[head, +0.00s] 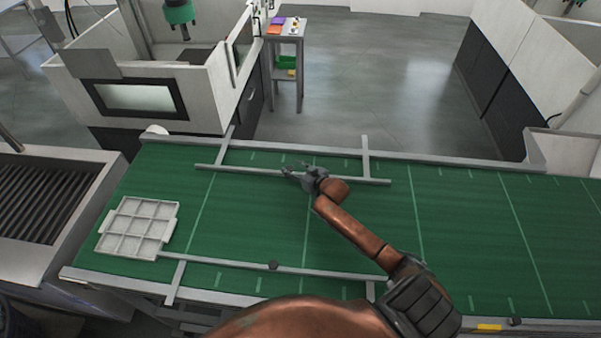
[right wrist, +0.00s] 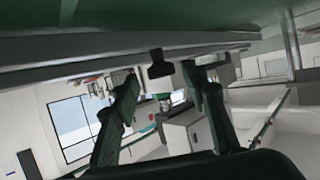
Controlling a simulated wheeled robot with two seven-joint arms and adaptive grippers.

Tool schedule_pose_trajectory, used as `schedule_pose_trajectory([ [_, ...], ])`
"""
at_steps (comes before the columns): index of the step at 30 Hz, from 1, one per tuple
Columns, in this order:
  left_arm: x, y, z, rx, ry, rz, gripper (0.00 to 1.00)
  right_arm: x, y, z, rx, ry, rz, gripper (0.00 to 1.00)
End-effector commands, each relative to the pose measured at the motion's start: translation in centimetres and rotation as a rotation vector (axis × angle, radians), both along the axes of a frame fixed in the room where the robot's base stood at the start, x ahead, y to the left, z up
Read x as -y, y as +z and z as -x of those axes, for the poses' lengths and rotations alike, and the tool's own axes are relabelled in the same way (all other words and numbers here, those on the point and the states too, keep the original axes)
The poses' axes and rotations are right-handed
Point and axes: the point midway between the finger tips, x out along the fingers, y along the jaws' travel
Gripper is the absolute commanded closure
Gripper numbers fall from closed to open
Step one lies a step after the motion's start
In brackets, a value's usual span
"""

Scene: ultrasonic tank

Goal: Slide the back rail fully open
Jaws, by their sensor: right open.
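The back rail (head: 235,170) is a thin grey bar lying across the far side of the green conveyor, carried by two short cross arms. My right gripper (head: 292,171) is over the middle of this rail, fingers pointing left and away. In the right wrist view the rail (right wrist: 90,70) crosses the upper part, with a dark knob (right wrist: 160,63) on it. The knob lies in the gap between the two spread fingers, near their tips; I cannot tell whether either touches it. The gripper is open. My left gripper is in neither view.
A front rail (head: 215,260) with a dark knob (head: 273,265) runs along the near side. A white compartment tray (head: 138,228) sits on the belt (head: 470,230) at left. The belt between the rails is clear apart from my arm. A white tank cabinet (head: 150,85) stands behind.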

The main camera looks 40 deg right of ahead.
Motion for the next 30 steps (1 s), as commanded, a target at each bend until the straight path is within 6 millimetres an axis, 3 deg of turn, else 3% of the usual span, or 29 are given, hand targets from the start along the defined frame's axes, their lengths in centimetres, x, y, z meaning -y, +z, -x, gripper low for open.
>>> schedule_pose_trajectory([
  [9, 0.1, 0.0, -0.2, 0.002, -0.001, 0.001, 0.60, 0.4, 2.4, 6.0, -0.002, 0.001, 0.003, 0.59],
  [15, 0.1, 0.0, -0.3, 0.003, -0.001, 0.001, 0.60, 0.7, 3.6, 9.0, -0.003, 0.000, 0.002, 0.59],
  [21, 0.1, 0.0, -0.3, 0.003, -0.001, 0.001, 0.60, 0.8, 4.2, 10.1, -0.001, -0.001, 0.002, 0.59],
  [30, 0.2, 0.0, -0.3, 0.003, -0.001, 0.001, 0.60, 0.8, 4.2, 10.2, -0.001, -0.001, 0.002, 0.59],
])
